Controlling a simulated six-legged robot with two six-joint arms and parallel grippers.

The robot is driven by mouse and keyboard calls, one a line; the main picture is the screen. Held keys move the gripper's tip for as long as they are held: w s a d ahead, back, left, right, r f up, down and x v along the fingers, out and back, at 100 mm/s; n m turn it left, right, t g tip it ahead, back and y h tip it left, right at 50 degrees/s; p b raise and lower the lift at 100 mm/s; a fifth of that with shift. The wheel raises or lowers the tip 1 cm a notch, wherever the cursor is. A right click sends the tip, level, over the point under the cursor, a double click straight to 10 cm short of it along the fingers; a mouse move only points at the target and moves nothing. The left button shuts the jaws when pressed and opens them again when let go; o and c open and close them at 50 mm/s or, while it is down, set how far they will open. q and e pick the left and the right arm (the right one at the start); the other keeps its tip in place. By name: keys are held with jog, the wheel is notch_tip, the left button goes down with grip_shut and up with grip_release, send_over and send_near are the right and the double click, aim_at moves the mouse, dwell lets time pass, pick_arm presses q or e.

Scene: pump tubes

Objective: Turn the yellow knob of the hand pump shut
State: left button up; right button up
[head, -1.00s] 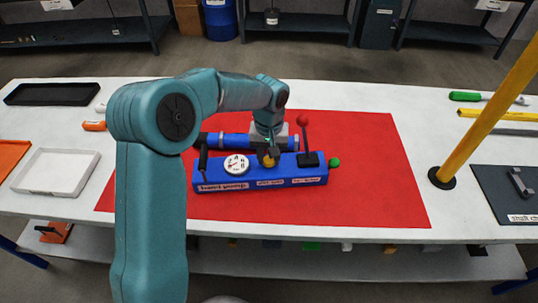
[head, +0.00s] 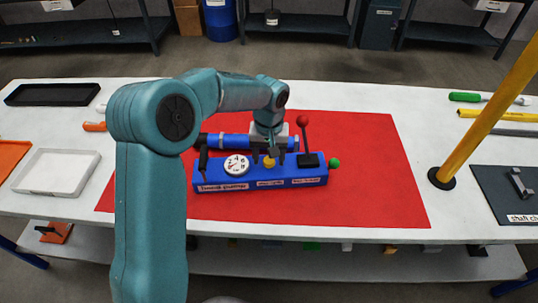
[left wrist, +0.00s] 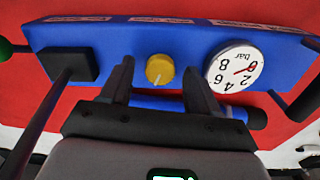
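The blue hand pump (head: 215,183) lies on the red mat. Its round yellow knob (head: 269,162) sits on top, between the gauge (head: 236,164) and the black lever base. In the left wrist view the knob (left wrist: 160,70) shows a thin pale mark pointing toward the picture's bottom. My left gripper (head: 269,152) is just above and behind the knob, fingers apart. In the left wrist view the open left gripper (left wrist: 159,68) frames the knob between its two dark fingers; nothing is held, and I see gaps on both sides. My right gripper is not in view.
A red-tipped lever (head: 303,121) and a green knob (head: 335,162) are at the pump's right end. The red mat (head: 370,190) is clear right of the pump. A yellow post (head: 490,105) stands further right; a white tray (head: 55,172) lies left.

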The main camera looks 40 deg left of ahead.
aim_at(269, 160)
pick_arm(q)
jog(key=shift+r, duration=0.35)
notch_tip(269, 160, up, 16)
jog(key=p, duration=0.1)
jog(key=shift+f, duration=0.2)
